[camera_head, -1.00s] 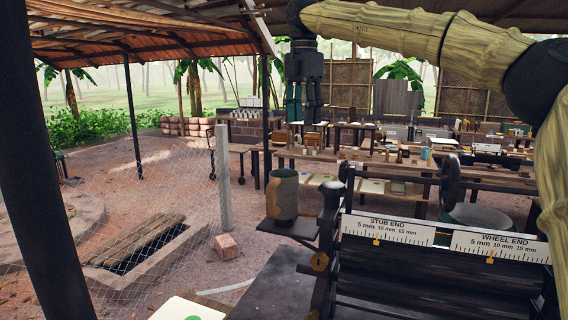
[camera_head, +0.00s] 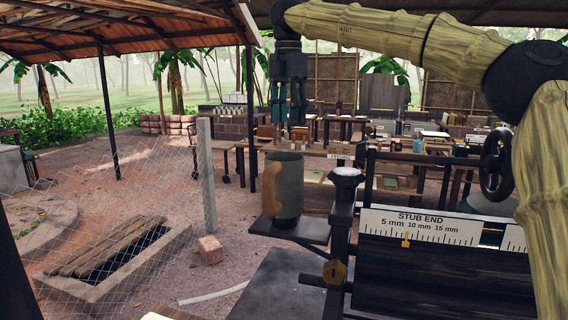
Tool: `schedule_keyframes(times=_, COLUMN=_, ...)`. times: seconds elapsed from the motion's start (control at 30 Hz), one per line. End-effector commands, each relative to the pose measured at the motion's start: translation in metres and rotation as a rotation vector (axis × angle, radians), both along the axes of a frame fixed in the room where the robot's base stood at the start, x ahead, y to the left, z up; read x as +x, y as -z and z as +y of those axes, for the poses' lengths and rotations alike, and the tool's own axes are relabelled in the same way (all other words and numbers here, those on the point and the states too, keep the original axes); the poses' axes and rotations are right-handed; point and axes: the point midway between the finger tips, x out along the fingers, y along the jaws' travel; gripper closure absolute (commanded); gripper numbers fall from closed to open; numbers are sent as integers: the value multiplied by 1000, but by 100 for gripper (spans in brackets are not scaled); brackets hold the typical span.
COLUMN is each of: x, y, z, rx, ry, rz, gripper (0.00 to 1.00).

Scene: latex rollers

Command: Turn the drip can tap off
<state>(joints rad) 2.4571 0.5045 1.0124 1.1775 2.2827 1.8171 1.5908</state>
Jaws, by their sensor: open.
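A dark grey can with a tan-brown patch (camera_head: 289,190), which looks like the drip can, stands upright on a small dark shelf (camera_head: 312,234) left of the roller machine. I cannot make out its tap; it may be hidden or too small to see. My gripper (camera_head: 288,118) hangs from the arm above the can in the picture, fingers pointing down. Its fingers are apart, with nothing between them. It is clear of the can, and I cannot tell the distance in depth.
A wire fence with a concrete post (camera_head: 206,175) and a covered pit (camera_head: 110,255) are at left. Benches with goods stand behind.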

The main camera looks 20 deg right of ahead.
Motion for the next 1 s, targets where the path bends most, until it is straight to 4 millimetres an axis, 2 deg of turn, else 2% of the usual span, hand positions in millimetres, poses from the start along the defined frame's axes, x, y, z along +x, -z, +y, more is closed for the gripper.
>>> schedule_keyframes(times=0.17, x=1, y=11, z=6, rx=-1, ry=-9, rz=2, gripper=57)
schedule_keyframes(times=0.7, x=1, y=90, z=7, rx=0, ry=-9, rz=1, gripper=57)
schedule_keyframes(times=1.0, x=1, y=107, z=6, rx=-1, ry=-8, rz=-1, gripper=57)
